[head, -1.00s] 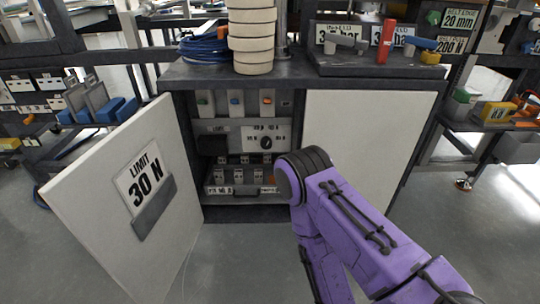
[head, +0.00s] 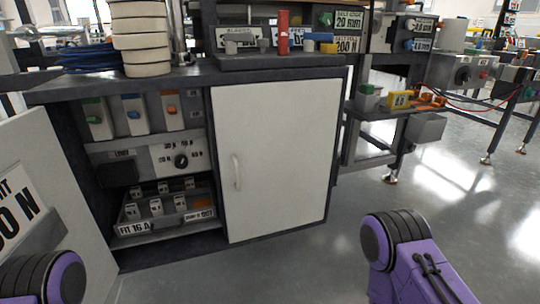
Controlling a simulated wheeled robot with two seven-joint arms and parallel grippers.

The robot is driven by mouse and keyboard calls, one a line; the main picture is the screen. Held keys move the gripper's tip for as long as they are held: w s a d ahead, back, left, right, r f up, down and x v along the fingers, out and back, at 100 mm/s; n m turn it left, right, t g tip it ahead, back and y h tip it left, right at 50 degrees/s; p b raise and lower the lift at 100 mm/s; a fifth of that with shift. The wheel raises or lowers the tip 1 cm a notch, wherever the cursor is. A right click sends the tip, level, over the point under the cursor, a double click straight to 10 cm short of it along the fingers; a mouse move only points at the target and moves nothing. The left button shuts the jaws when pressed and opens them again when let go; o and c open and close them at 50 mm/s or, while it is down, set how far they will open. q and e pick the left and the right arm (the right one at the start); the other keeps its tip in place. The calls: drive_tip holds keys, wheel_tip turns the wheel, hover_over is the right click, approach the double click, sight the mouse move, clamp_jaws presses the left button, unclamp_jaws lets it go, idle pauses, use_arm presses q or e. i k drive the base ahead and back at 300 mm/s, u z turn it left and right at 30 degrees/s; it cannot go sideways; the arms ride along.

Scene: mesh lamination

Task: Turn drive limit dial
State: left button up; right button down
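The drive limit dial, a round black knob (head: 181,161), sits on a light panel (head: 170,158) inside the open left half of the dark cabinet. Small printed N values surround it, too small to read surely. The open white door (head: 40,200) at the left carries a card, partly cut off, ending in "0 N". My purple left arm shows at the lower left corner and my purple right arm at the lower right. Both are well short of the dial. Neither gripper's fingers are in the frame.
Above the dial are switches with green, blue and orange (head: 172,110) levers. Below is a tray (head: 165,225) of small modules labelled "FIT 16 A". The right cabinet door (head: 270,160) is closed. Blue cable (head: 100,56) and stacked rings (head: 140,40) stand on top. Floor at right is clear.

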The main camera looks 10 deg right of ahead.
sight(181, 161)
drive_tip(key=z, duration=0.9)
drive_tip(key=k, duration=0.9)
drive_tip(key=u, duration=0.65)
drive_tip(key=i, duration=1.65)
